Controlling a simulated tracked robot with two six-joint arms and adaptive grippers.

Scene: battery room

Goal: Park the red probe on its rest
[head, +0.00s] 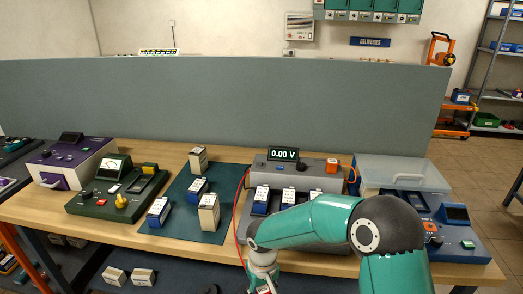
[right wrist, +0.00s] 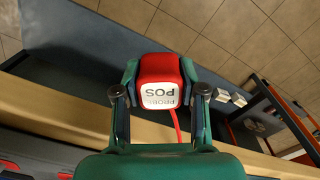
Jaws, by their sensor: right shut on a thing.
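The red probe (right wrist: 161,68) is a red block with a white label reading "PROBE POS", upside down in the right wrist view. My right gripper (right wrist: 160,84) is shut on it, one finger on each side. A red lead (right wrist: 176,122) runs from the probe. In the head view the right gripper is at the bottom edge, in front of the bench, mostly cut off. The red lead (head: 237,215) hangs there from the grey tester (head: 310,178), whose display reads 0.00 V. I cannot make out the probe's rest. My left gripper is out of view.
Several battery blocks (head: 208,212) stand on a dark green mat (head: 188,228) left of the tester. Others sit in the tester's front, partly behind my right arm. A green meter unit (head: 105,200) stands further left, a clear-lidded box (head: 390,172) at right. A grey partition (head: 220,105) closes the back.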

